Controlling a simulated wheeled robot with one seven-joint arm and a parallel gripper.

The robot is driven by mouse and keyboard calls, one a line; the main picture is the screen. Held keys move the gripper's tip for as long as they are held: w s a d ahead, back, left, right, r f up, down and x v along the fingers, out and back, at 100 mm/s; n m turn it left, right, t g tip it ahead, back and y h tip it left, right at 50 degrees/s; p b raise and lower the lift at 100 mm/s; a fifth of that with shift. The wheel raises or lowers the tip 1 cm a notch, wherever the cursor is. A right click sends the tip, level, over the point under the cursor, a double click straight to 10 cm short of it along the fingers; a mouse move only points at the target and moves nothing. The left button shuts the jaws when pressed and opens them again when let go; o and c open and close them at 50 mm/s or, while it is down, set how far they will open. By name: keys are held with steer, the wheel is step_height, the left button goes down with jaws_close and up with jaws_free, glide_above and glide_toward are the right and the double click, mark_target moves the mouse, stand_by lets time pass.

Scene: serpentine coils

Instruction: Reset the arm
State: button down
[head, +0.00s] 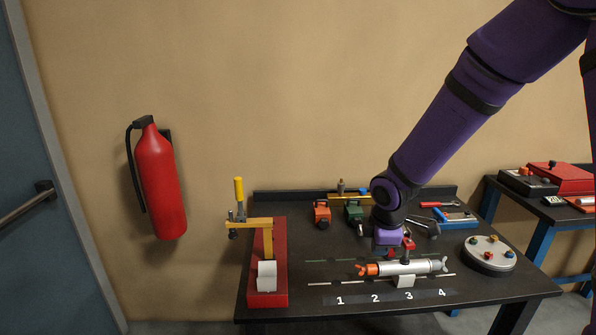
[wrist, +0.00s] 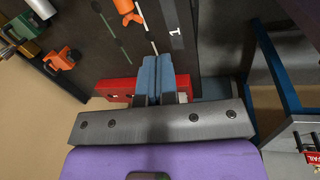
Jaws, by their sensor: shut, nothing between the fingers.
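My gripper (head: 388,246) is low over the back of the dark workbench, behind a silver cylinder with an orange end (head: 400,268). Its fingers are largely hidden in the head view by my purple wrist. In the wrist view my gripper (wrist: 165,58) shows two blue-grey fingers side by side, shut, with nothing between them. A red fixture base (wrist: 115,90) appears behind the fingers there. The same view shows the orange end piece (wrist: 127,10) and the printed number 1 (wrist: 174,31). I cannot tell how far the fingertips are above the bench.
The red fixture (head: 280,260) with a yellow-handled clamp stands at the bench's left. A round tray (head: 489,256) with coloured knobs sits right. Orange (head: 321,213) and green (head: 354,211) blocks stand behind. A fire extinguisher (head: 160,180) hangs on the wall. Space above the bench's left is open.

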steer(key=s+d+r+m+t+h, duration=0.1)
steer(key=s+d+r+m, duration=0.3)
steer(key=r, duration=0.4)
steer(key=s+d+r+m, duration=0.2)
steer(key=s+r+m, duration=0.3)
steer(key=r, duration=0.4)
steer(key=s+d+r+m+t, duration=0.1)
steer(key=s+r+m, duration=0.2)
steer(key=s, duration=0.5)
steer(key=s+d+r+m+y, duration=0.1)
steer(key=s+r+m, duration=0.3)
steer(key=s, duration=0.5)
steer(key=shift+m+t, duration=0.3)
steer(key=shift+t, duration=0.1)
